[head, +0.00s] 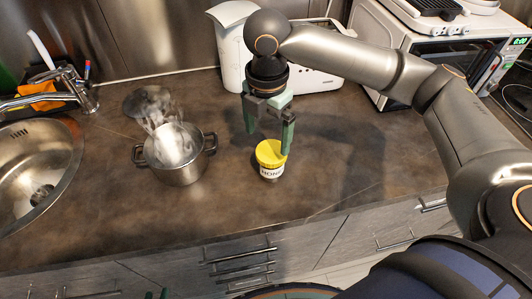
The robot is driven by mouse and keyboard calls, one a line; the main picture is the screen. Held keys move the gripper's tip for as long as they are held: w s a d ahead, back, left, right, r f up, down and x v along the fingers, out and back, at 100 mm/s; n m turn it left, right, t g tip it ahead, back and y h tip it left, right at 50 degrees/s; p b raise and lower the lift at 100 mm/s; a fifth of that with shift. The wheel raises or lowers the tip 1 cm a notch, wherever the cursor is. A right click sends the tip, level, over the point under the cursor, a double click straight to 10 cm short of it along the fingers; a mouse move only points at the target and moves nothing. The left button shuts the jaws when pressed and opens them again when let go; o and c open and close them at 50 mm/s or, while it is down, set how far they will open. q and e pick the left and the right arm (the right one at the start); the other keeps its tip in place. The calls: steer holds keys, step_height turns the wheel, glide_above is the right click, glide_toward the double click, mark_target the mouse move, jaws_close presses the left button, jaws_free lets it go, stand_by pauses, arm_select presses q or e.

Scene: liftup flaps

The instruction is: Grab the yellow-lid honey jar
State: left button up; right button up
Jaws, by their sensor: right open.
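The honey jar (271,172) stands upright on the brown counter in the head view. It has a yellow lid and a white label with dark letters. My right gripper (268,140) is open, with green fingers pointing down. Its fingertips are just above and beside the lid, one to the left and one at the lid's right edge. I cannot tell whether a finger touches the lid.
A steaming pot (177,158) stands on the counter left of the jar, with a dark round lid (147,101) behind it. A sink (38,170) is at far left. A white appliance (316,77) and a microwave (432,62) stand behind. The counter right of the jar is clear.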

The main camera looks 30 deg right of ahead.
mark_target(268, 153)
steer(key=f, duration=0.4)
steer(key=shift+s+f, duration=0.25)
steer(key=shift+f, duration=0.05)
steer(key=shift+d+f, duration=0.25)
steer(key=shift+f, duration=1.3)
steer(key=shift+d+f, duration=0.2)
steer(key=shift+f, duration=1.35)
steer(key=shift+c, duration=0.2)
steer(key=shift+r, duration=0.1)
steer(key=c, duration=1.5)
